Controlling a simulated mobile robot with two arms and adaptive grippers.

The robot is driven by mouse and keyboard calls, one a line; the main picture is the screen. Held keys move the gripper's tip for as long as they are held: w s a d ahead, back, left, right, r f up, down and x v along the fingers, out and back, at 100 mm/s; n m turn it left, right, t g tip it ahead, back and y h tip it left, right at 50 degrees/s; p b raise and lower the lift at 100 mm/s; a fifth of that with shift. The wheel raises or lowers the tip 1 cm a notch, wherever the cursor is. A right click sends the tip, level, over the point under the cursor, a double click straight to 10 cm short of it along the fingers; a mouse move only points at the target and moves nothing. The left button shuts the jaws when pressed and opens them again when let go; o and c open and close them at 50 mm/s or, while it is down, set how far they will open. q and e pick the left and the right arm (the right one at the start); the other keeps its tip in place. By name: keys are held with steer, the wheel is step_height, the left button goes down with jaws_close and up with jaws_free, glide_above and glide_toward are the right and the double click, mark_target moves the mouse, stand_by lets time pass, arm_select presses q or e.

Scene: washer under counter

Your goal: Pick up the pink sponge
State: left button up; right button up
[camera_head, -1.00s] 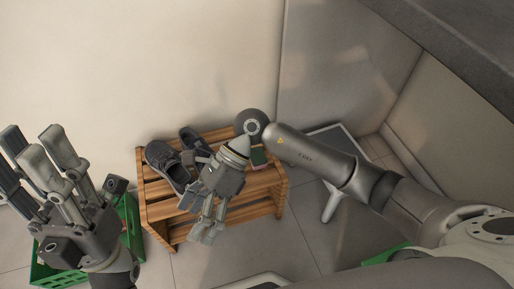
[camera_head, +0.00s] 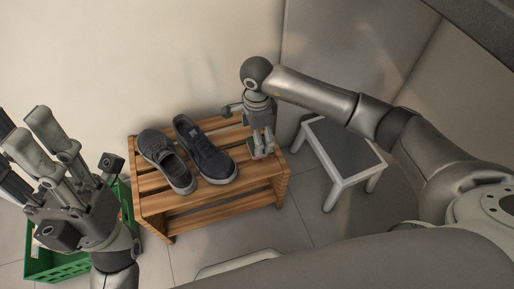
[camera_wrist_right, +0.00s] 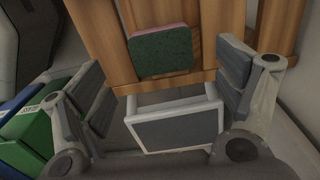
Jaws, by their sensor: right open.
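The sponge shows in the right wrist view (camera_wrist_right: 160,50) with a dark green face and a thin pink edge. It lies on the slats of a wooden rack, near the rack's edge. In the head view only a small part of the sponge (camera_head: 254,155) shows, at the rack's right end behind my fingers. My right gripper (camera_head: 263,150) points down over it. In the wrist view the right fingers (camera_wrist_right: 166,75) are spread wide and empty, with the sponge between and beyond them. My left gripper (camera_head: 28,128) is raised at the left, fingers apart and empty.
The wooden rack (camera_head: 163,203) stands against the wall and holds two dark shoes (camera_head: 205,152) left of my right gripper. A grey-topped stool (camera_head: 340,150) stands close to its right. A green crate (camera_head: 60,264) is below my left gripper.

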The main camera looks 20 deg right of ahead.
mark_target(250, 142)
step_height(250, 142, down, 5)
steer(key=shift+w+r+b, duration=0.1)
steer(key=shift+b, duration=1.1)
steer(key=c, duration=0.7)
